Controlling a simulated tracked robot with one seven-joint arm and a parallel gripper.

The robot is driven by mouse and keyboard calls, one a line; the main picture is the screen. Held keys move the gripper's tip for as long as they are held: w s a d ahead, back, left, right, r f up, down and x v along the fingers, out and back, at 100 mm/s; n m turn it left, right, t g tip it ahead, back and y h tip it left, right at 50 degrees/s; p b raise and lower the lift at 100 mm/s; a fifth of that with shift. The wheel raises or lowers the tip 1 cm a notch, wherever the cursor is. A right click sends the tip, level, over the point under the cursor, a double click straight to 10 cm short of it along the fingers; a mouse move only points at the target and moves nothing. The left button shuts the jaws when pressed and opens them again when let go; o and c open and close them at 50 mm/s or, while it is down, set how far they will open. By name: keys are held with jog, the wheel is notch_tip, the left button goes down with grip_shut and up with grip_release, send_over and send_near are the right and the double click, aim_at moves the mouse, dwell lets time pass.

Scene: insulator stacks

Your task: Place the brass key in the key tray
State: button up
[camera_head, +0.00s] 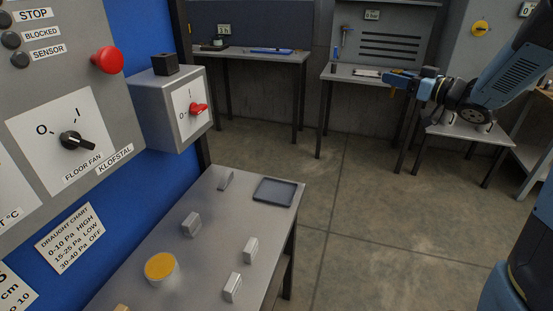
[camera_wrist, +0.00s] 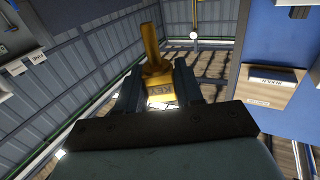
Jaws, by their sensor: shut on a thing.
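My gripper (camera_head: 415,84) is at the right of the head view, raised in front of the back benches. A dark, shallow, empty tray (camera_head: 275,182) lies at the far end of the near grey table. My gripper is well to the right of this tray and apart from it. No label shows on the tray.
The near table (camera_head: 215,260) carries several small grey blocks and a yellow-topped round pot (camera_head: 160,268). A control panel (camera_head: 60,130) and a switch box (camera_head: 178,105) stand along its left side. Back benches (camera_head: 340,75) hold small items. Open floor (camera_head: 370,220) lies between.

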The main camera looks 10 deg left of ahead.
jog(key=s+a+f+n+g+y, duration=0.3)
jog(key=s+a+f, duration=0.4)
jog(key=a+f, duration=0.55)
jog(key=s+a+f+n+g, duration=0.1)
jog(key=s+a+f+g, duration=0.3)
jog(key=s, duration=0.3)
jog(key=s+a+f+n+g, duration=0.1)
jog(key=s+a+f+n, duration=0.15)
jog(key=s+a, duration=0.5)
jog(key=shift+m, duration=0.45)
jog(key=shift+w+a+f, duration=1.1)
jog(key=shift+w+f, duration=0.65)
jog(key=shift+w, duration=0.15)
jog(key=shift+w+a+f, duration=1.1)
jog(key=shift+w+f, duration=0.7)
jog(key=shift+w, duration=0.05)
jog(key=shift+w+a+f, duration=1.1)
jog(key=shift+w+f, duration=0.65)
jog(key=shift+w, duration=0.15)
jog(key=shift+f, duration=1.55)
jog(key=o, duration=1.1)
jog(key=shift+f, duration=0.1)
